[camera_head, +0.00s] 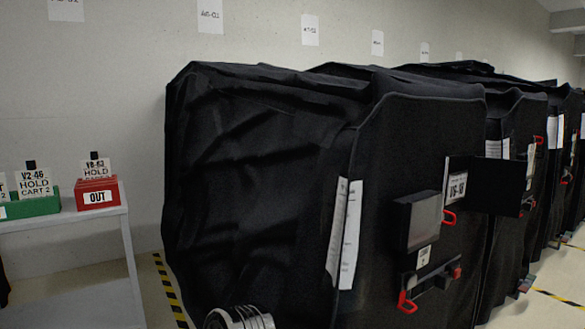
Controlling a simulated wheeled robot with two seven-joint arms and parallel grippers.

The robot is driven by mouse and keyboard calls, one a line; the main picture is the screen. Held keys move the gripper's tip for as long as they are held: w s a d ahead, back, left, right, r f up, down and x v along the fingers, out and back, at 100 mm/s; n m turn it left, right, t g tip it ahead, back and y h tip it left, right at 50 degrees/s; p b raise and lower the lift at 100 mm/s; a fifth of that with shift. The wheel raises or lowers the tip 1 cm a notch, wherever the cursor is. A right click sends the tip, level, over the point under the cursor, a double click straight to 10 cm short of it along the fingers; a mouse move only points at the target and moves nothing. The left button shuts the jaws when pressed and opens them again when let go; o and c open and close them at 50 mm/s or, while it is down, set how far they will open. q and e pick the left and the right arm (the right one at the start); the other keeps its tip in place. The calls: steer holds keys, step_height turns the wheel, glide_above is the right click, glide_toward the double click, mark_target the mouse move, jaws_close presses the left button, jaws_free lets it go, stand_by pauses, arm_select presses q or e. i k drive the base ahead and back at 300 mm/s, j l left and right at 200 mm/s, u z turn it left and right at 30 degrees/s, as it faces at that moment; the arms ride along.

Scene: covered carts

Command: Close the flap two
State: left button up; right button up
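A cart under a black cover (405,130) fills the middle of the head view. Its front carries a small black box (402,225) with a grey face and a small white label (424,257) below it, too small to read surely. A black panel (497,186) stands out to the right beside a white tag (457,188). It looks like an opened flap, but I cannot tell which flap is number two. Red clips sit below the panel (449,218) and at the lower bar (407,302). Neither gripper shows.
More black-covered carts (515,115) stand in a row to the right. At the left, a white table (60,230) holds a green bin (33,207) and a red "OUT" bin (97,195). Yellow-black tape (170,290) marks the floor between table and cart.

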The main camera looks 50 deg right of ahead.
mark_target(497, 185)
steer(key=k+l, duration=0.25)
steer(key=l, duration=0.15)
steer(key=k+l+u, duration=0.1)
steer(key=l, duration=0.35)
steer(key=k+l, duration=0.35)
steer(key=k+l+u, duration=0.1)
steer(key=l, duration=0.4)
steer(key=k+l+u, duration=0.1)
steer(key=k+l, duration=0.15)
steer(key=l, duration=0.25)
steer(key=k+l+u, duration=0.1)
steer(key=l, duration=0.4)
steer(key=k+l+u, duration=0.1)
steer(key=k+l, duration=0.2)
steer(key=l, duration=0.15)
steer(key=k+l+u, duration=0.1)
steer(key=k+l, duration=0.15)
steer(key=l, duration=0.2)
steer(key=k+l+u, duration=0.1)
steer(key=k+l, duration=0.15)
steer(key=l, duration=0.15)
steer(key=k+l+u, duration=0.1)
steer(key=k+l, duration=0.15)
steer(key=l, duration=0.15)
